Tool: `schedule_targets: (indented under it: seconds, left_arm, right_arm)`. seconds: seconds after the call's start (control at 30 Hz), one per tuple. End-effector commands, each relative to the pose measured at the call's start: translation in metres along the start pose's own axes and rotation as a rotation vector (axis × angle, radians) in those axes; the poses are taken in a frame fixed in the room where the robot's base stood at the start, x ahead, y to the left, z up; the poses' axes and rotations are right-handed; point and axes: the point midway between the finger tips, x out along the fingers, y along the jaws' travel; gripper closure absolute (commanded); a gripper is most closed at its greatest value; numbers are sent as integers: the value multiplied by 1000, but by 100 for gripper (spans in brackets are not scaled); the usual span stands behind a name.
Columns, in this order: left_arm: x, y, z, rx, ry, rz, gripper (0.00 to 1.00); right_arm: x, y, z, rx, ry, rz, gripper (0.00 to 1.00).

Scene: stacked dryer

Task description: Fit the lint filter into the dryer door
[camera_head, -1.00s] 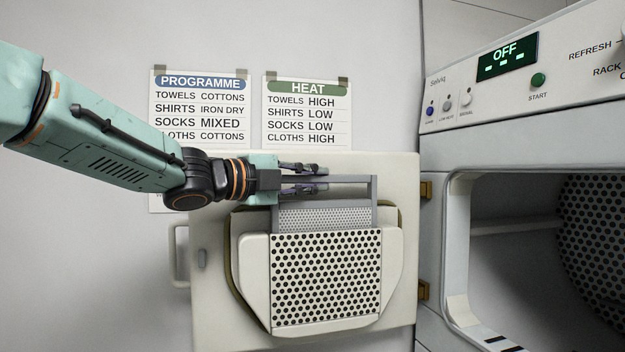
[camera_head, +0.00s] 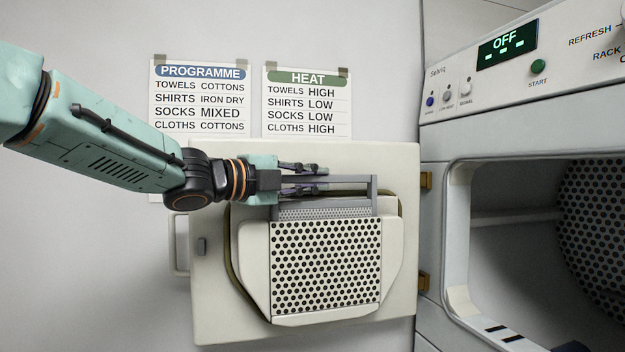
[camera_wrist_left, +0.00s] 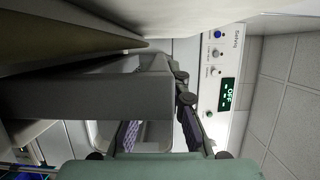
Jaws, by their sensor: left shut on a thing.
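The grey lint filter (camera_head: 372,190) stands upright in the open dryer door (camera_head: 215,270), with its lower part hidden behind the perforated panel (camera_head: 325,265). Its open frame and a narrow strip of fine mesh show above the panel. My left gripper (camera_head: 322,181) is shut on the upper left part of the filter's frame, above the panel. In the left wrist view the filter's grey frame (camera_wrist_left: 75,95) fills the left middle, against the gripper's dark finger (camera_wrist_left: 190,110). The filter's lower edge is hidden. My right gripper is not in view.
The dryer body (camera_head: 435,200) stands at right, with its drum opening dark and its display (camera_head: 507,49) reading OFF. Brass hinges (camera_head: 424,282) join it to the door. Two paper charts (camera_head: 200,95) hang on the wall above the door. Free wall lies left of the door.

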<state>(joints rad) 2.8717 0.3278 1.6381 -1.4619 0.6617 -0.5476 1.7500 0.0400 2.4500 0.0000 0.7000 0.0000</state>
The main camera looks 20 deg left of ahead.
Motion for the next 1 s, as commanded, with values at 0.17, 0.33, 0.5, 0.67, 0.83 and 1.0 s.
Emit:
schedule_targets:
  seconds: [0.17,0.33,0.5,0.67,0.83,1.0]
  left_arm:
    - [0,4,0,0,0,-1,100]
    - [0,8,0,0,0,-1,100]
    - [0,12,0,0,0,-1,100]
    - [0,15,0,0,0,-1,100]
    - [0,18,0,0,0,-1,100]
    - [0,18,0,0,0,-1,77]
  right_arm:
    - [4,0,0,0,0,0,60]
    - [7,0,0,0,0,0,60]
    - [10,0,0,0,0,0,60]
    - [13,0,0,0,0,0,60]
    - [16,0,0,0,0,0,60]
    - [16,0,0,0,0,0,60]
